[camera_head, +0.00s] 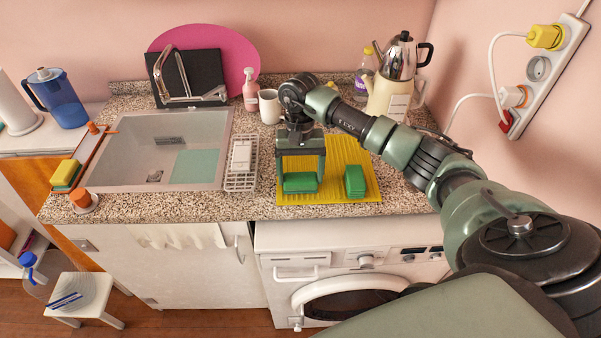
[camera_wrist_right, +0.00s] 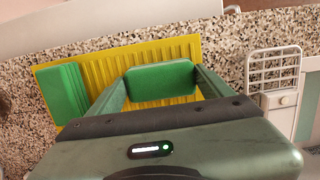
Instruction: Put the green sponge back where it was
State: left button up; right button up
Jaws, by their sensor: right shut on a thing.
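My right gripper (camera_head: 300,172) is shut on a green sponge (camera_head: 300,184) over the left part of the yellow ribbed mat (camera_head: 332,152). In the right wrist view the held green sponge (camera_wrist_right: 160,84) lies flat between the two fingers. I cannot tell whether it touches the mat. A second green block (camera_head: 355,181), also sponge-like, stands on the mat to the right of the gripper; it also shows at the left in the right wrist view (camera_wrist_right: 62,95). My left gripper is not in view.
A white wire rack (camera_head: 241,182) stands just left of the mat, beside the sink (camera_head: 130,185). A yellow-and-green sponge (camera_head: 65,173) lies left of the sink. A mug (camera_head: 269,106), a pink bottle (camera_head: 250,90) and a kettle (camera_head: 399,60) stand behind. The counter's front edge is close.

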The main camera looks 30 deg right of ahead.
aim_at(300, 172)
jog(key=shift+f, duration=0.1)
jog(key=o, duration=1.4)
jog(key=shift+o, duration=0.2)
notch_tip(300, 172, up, 12)
jog(key=w+b, duration=0.1)
jog(key=b, duration=0.3)
jog(key=shift+w+d, duration=0.25)
jog(key=shift+d, duration=0.2)
